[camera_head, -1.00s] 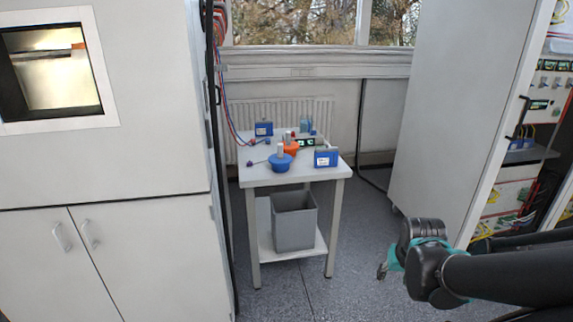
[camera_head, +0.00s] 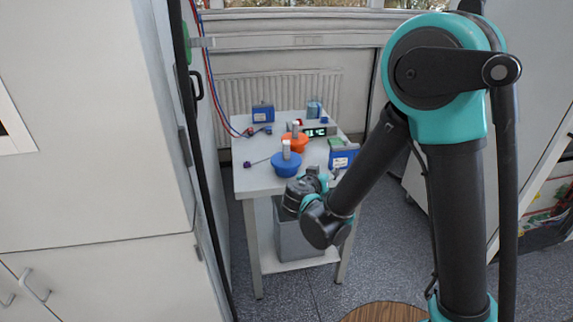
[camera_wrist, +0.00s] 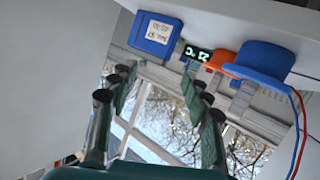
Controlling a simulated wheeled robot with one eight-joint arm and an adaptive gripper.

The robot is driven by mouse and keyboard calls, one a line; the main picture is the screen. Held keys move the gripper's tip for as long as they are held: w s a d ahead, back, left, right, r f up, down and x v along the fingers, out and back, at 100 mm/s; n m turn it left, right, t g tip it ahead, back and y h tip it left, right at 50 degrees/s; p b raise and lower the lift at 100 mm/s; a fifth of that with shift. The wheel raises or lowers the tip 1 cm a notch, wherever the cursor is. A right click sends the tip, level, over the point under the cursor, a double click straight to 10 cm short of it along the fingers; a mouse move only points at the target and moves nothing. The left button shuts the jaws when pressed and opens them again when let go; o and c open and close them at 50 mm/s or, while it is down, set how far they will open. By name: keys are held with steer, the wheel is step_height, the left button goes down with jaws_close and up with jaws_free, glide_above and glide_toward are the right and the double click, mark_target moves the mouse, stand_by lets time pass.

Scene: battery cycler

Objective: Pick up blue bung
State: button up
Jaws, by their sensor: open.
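The blue bung (camera_head: 286,168) stands upright near the front of the small white table (camera_head: 255,183), with a light grey top piece. It also shows in the wrist view (camera_wrist: 262,60), tilted by the turned camera, at the upper right. My gripper (camera_head: 329,178) is at the table's front right, to the right of the blue bung and apart from it. In the wrist view my gripper (camera_wrist: 160,82) has its two fingers spread with nothing between them. In the head view my wrist partly hides the fingers.
An orange bung (camera_head: 294,145) stands just behind the blue one. A blue box (camera_head: 343,157) sits at the table's right edge, close to my gripper. Another blue box (camera_head: 263,113) and a lit display (camera_head: 317,132) are farther back. A grey bin (camera_head: 290,245) stands below.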

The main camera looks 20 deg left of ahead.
steer(key=s+a+r+t+y, duration=0.1)
steer(key=s+a+t+y, duration=0.1)
steer(key=s+a, duration=0.35)
steer(key=s+a+t+y, duration=0.1)
steer(key=s+a+y, duration=0.1)
steer(key=a, duration=0.7)
steer(key=n, duration=0.1)
glide_toward(286, 149)
steer(key=w, duration=0.2)
steer(key=w+a, duration=0.1)
steer(key=w, duration=0.2)
steer(key=shift+w+a+r, duration=0.2)
steer(key=shift+w+r, duration=0.15)
steer(key=shift+w, duration=0.05)
steer(key=shift+w+a+f, duration=0.1)
steer(key=shift+w+a, duration=0.05)
steer(key=shift+w, duration=1.2)
steer(key=shift+w+a+f, duration=0.15)
steer(key=shift+w, duration=1.25)
jaws_close()
